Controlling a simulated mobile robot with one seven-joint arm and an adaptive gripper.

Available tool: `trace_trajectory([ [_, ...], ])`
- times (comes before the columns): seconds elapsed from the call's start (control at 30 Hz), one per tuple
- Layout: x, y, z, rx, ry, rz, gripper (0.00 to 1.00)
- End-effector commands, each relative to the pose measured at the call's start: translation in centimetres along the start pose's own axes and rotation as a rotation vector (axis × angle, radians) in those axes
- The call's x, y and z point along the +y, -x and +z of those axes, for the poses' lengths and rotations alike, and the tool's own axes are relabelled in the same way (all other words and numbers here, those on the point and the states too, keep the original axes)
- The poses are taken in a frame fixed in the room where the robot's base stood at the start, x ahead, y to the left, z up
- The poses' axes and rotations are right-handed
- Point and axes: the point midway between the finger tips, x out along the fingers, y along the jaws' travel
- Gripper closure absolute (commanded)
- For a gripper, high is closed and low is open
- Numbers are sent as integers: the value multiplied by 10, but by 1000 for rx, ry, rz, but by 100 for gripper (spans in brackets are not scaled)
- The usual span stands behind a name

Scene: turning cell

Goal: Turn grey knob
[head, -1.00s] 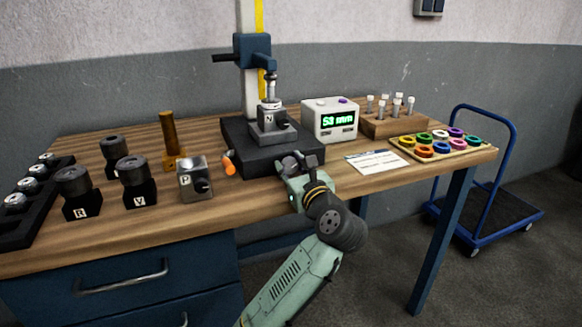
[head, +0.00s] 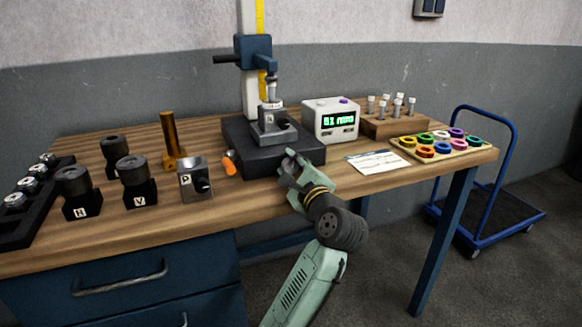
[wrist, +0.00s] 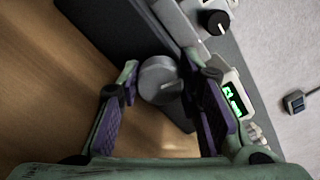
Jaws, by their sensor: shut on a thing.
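The grey knob (wrist: 160,80) shows in the wrist view as a round grey cap with a raised bar, at the edge of the dark base of the measuring stand (head: 255,150). My gripper (wrist: 163,72) has its purple-padded fingers on either side of the knob and is shut on it. In the head view my gripper (head: 291,165) is at the front right of the base and hides the knob. The display box (head: 330,120) behind it has lit green digits, seemingly 51 with a unit.
A block with a black knob (wrist: 215,22) stands on the base. An orange-tipped handle (head: 229,163) sticks out at its left. A grey block (head: 195,180) and dark cylinders stand left. A paper card (head: 377,161) and a tray of coloured rings (head: 440,143) lie right.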

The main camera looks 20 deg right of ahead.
Motion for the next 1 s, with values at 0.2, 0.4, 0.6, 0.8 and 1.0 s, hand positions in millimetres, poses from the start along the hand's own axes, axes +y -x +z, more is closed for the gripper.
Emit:
trace_trajectory([
  [0.2,0,0,1,-1,62,0,96],
  [0.4,0,0,1,-2,81,-1,96],
  [0.6,0,0,1,-2,81,0,96],
  [0.8,0,0,1,-2,80,0,63],
  [1.0,0,0,0,-1,80,0,50],
])
